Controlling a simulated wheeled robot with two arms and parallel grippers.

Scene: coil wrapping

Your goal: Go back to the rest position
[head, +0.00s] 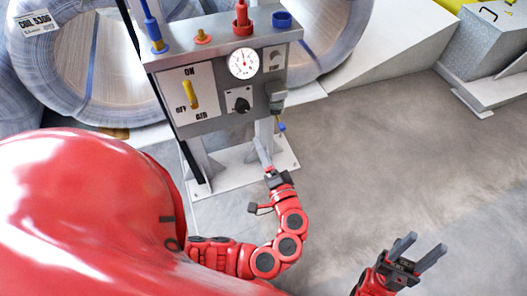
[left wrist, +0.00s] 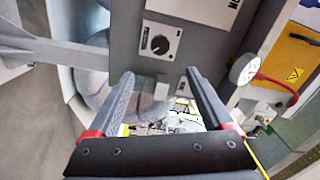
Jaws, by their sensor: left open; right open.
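The left gripper (head: 262,152) is in front of and below the grey control box (head: 253,93), near the post of its stand. It is seen almost edge-on in the head view. In the left wrist view its two fingers (left wrist: 165,92) are apart with nothing between them; the box's dark knob (left wrist: 160,44) shows beyond them. The right gripper (head: 419,250) is low at the right of the head view, over bare floor, with its fingers spread and empty. It is away from the control box.
The box carries a yellow lever (head: 192,94) and a pressure gauge (head: 243,63). Blue and red fittings stand on its top. Wrapped coils (head: 90,65) are behind it. The stand's white base plate (head: 215,186) lies near my left arm. Grey floor (head: 385,150) is open to the right.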

